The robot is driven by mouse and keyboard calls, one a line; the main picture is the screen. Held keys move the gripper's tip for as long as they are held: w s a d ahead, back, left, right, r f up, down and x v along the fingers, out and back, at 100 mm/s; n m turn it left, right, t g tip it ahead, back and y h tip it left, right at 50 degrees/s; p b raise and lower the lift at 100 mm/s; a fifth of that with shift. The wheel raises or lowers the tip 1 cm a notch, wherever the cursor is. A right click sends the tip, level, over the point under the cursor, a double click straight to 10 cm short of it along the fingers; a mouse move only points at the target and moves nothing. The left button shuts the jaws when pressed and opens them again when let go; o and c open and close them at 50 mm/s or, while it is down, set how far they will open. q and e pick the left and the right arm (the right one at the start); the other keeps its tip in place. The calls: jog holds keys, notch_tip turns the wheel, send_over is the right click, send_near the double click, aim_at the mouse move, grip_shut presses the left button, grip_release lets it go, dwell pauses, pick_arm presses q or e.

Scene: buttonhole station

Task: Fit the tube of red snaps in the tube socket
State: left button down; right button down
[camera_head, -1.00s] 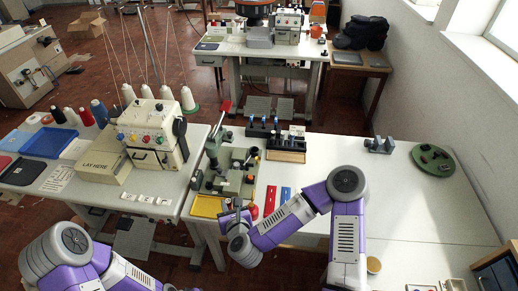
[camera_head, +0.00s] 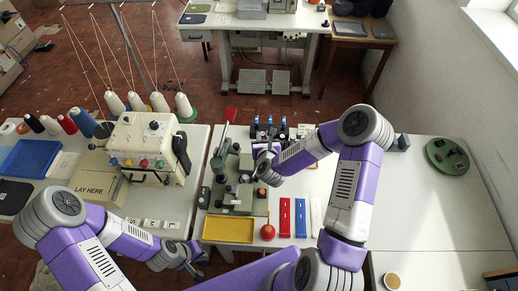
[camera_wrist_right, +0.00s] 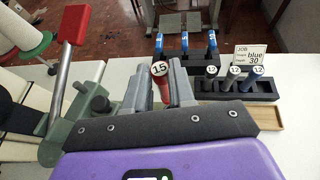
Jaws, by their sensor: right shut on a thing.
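The tube of red snaps (camera_wrist_right: 160,72), with a red cap numbered 15, stands between the fingers of my right gripper (camera_wrist_right: 160,88) in the right wrist view. The gripper is shut on it. In the head view my right gripper (camera_head: 264,160) is beside the green snap press (camera_head: 236,185), on its right side. The tube is too small to make out there. The press also shows at the left of the right wrist view (camera_wrist_right: 60,135), with its red-handled lever. I cannot make out the tube socket. My left gripper (camera_head: 192,264) is low, near the table's front edge; its fingers are unclear.
The table's right side is mostly clear.

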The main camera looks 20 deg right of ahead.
jog(key=shift+s+f+b, duration=0.2)
jog(key=shift+f+b, duration=0.1)
jog(key=shift+f, duration=4.35)
jog(key=shift+f+b, duration=0.35)
jog(key=shift+b, duration=0.05)
jog(key=c, duration=1)
grip_release()
jog(key=shift+o, duration=0.2)
jog(key=shift+r, duration=0.1)
jog(key=shift+r+p, duration=0.45)
jog(key=shift+p, duration=0.15)
jog(key=v, duration=1.2)
jog(key=shift+f, duration=0.15)
